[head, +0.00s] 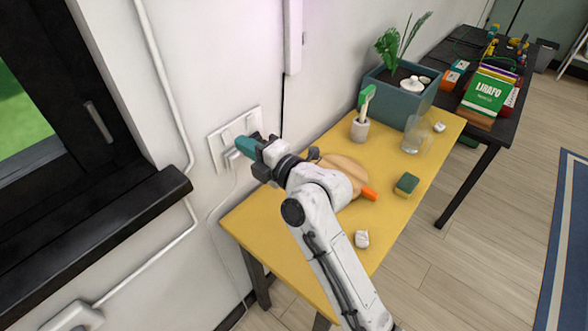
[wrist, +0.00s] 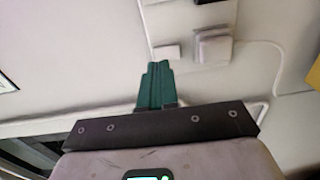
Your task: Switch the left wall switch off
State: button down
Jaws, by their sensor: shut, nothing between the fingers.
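A white wall plate (head: 216,150) is on the wall above the left end of the yellow table, with pale raised parts on it. The left switch appears to be the pale rocker (head: 226,136) on its left half; its on or off position is too small to tell. In the wrist view a small flat rocker (wrist: 166,51) lies just beyond my fingertips, beside a larger protruding block (wrist: 213,46). The fingers (wrist: 159,67) point at the plate; contact cannot be told.
The yellow table (head: 285,240) holds a round wooden board (head: 345,170), a sponge (head: 406,184), a glass (head: 413,138), a brush in a cup (head: 361,130) and a planter (head: 390,100). A dark window sill (head: 120,215) juts out left of the plate. A thin cable hangs below it.

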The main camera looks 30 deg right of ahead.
jog(key=b+v, duration=0.2)
jog(key=v, duration=0.8)
jog(key=shift+r+b, duration=0.25)
jog(key=shift+b, duration=0.15)
jog(key=shift+s+d, duration=0.1)
jog(key=shift+s, duration=0.1)
